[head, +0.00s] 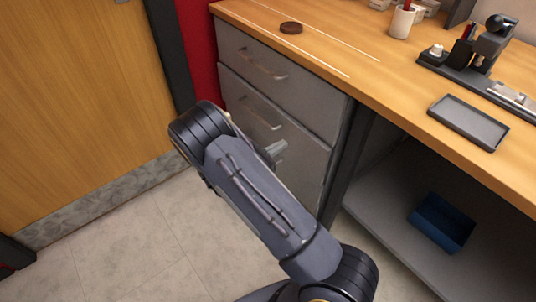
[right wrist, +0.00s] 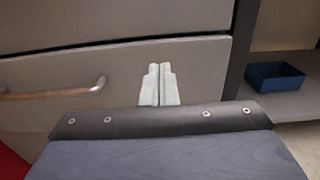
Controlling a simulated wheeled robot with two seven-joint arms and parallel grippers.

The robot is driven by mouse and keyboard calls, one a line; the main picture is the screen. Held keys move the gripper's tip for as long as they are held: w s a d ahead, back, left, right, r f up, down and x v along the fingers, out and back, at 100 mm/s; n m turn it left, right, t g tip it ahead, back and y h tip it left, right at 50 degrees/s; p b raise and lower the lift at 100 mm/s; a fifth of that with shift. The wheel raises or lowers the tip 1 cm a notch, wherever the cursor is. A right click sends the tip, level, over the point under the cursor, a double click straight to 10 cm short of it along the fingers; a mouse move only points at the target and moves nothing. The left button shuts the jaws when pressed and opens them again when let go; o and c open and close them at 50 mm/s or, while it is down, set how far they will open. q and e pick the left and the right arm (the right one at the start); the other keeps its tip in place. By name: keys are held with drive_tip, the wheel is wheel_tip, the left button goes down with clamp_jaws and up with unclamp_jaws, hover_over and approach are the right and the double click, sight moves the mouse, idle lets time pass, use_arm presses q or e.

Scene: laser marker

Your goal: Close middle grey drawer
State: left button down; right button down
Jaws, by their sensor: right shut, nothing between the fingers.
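The grey drawer unit stands under the wooden worktop. Its middle grey drawer (head: 290,142) has a metal bar handle (head: 260,117), which also shows at the left in the right wrist view (right wrist: 55,92). The drawer front looks flush or nearly flush with the top drawer (head: 300,88); a small gap is hard to judge. My right gripper (head: 278,149) is shut and empty, its fingertips at the middle drawer's front, right of the handle. In the right wrist view the shut fingertips (right wrist: 160,67) point at the front; contact cannot be told. My right arm hides the lower drawer area. My left gripper is out of view.
A blue bin (head: 441,222) sits on the shelf at right. The floor at left is clear.

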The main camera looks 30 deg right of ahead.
sight(303, 132)
drive_tip(key=d, duration=0.4)
drive_tip(key=d+b, duration=0.1)
drive_tip(key=d, duration=0.2)
drive_tip(key=shift+w, duration=0.25)
drive_tip(key=shift+w+d+r, duration=0.1)
drive_tip(key=shift+d, duration=0.95)
drive_tip(key=shift+r, duration=0.1)
